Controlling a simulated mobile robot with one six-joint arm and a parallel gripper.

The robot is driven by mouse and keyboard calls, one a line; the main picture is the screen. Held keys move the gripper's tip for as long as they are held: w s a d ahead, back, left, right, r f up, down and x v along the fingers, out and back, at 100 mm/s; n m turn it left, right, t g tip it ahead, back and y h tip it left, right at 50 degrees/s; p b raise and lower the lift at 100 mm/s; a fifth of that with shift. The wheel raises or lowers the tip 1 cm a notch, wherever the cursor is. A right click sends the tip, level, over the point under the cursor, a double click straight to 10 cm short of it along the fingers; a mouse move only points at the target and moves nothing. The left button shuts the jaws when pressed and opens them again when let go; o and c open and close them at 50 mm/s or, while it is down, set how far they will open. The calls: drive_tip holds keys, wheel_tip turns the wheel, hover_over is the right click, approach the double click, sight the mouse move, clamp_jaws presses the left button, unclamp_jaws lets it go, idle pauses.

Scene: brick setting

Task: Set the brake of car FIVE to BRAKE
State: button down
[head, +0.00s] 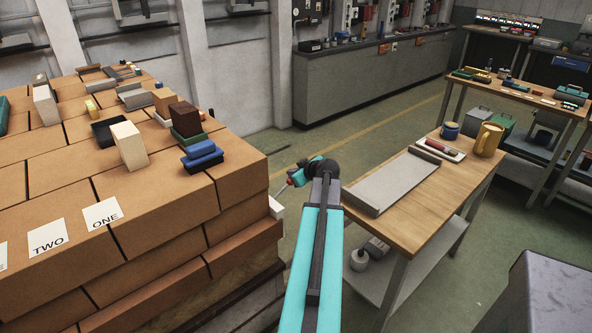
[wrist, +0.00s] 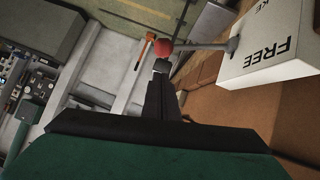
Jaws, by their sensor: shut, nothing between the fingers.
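In the wrist view a white brake box (wrist: 262,62) reads FREE, with a second label ending in KE cut off at the top edge. A thin grey lever (wrist: 205,46) runs from the box to a red ball knob (wrist: 165,48) and points toward the FREE side. My gripper (wrist: 161,66) is shut and empty, its tip right by the knob; I cannot tell whether they touch. In the head view my gripper (head: 291,181) is beside the brick stack, just above the small white box (head: 276,207). No FIVE label is readable.
The brick stack (head: 150,205) fills the left, with cards ONE (head: 103,214) and TWO (head: 48,238) and loose blocks on top. A wooden table (head: 425,195) with a grey tray (head: 392,182) and yellow mug (head: 487,139) stands right of my arm. Floor shows between them.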

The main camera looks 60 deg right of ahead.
drive_tip(key=shift+w+d+f+p, duration=0.1)
drive_tip(key=shift+d+f+p, duration=0.15)
drive_tip(key=shift+f, duration=0.55)
drive_tip(key=shift+w+d+f+p, duration=0.1)
drive_tip(key=shift+d+f+p, duration=0.1)
drive_tip(key=shift+f, duration=0.6)
drive_tip(key=shift+f, duration=0.1)
